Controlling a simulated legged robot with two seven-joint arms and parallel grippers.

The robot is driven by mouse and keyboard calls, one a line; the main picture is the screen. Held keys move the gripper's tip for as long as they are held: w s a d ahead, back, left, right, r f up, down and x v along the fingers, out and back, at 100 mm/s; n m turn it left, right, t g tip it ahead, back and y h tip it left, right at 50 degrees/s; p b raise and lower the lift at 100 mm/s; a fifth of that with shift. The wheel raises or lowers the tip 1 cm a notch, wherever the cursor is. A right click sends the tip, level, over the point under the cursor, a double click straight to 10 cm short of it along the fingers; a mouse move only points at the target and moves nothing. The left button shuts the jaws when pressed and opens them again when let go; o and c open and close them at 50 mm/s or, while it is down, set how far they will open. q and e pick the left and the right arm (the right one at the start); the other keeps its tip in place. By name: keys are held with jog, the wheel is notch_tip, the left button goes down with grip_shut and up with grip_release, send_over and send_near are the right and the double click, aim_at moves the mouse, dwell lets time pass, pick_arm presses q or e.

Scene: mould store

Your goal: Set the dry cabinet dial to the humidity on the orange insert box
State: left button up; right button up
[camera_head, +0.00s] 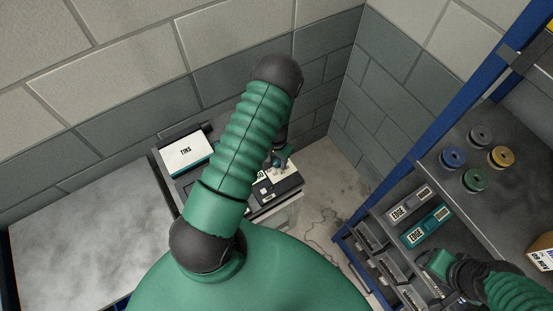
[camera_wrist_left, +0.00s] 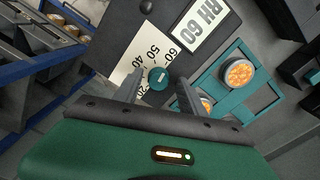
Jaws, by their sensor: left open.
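The dial (camera_wrist_left: 158,78) is a small teal knob with a short light mark, beside a white scale plate (camera_wrist_left: 132,54) with numbers including 40, 50 and 60. Which number the mark points at is too small to tell. My left gripper (camera_wrist_left: 159,92) is open, with one finger on each side of the dial; contact is unclear. In the head view the left gripper (camera_head: 279,160) is over the dark cabinet (camera_head: 288,190), and the dial is hidden or too small there. An orange-brown box with a white label (camera_head: 542,256) is at the right edge, partly cut off. My right gripper (camera_head: 438,264) is at lower right.
An RH 60 label (camera_wrist_left: 201,25) is near the dial, beside a teal frame with orange-filled round cups (camera_wrist_left: 239,73). A TINS box (camera_head: 186,151) stands left of my arm. A rack at right holds spools (camera_head: 475,180) and EDGE boxes (camera_head: 426,226). The grey tabletop (camera_head: 90,235) is bare.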

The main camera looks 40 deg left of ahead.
pick_arm(q)
jog(key=shift+w+f, duration=0.15)
jog(key=shift+w, duration=0.1)
jog(key=c, duration=0.6)
jog(key=shift+d, duration=0.1)
grip_shut()
pick_arm(e)
jog(key=shift+w+f, duration=0.15)
jog(key=shift+w, duration=0.2)
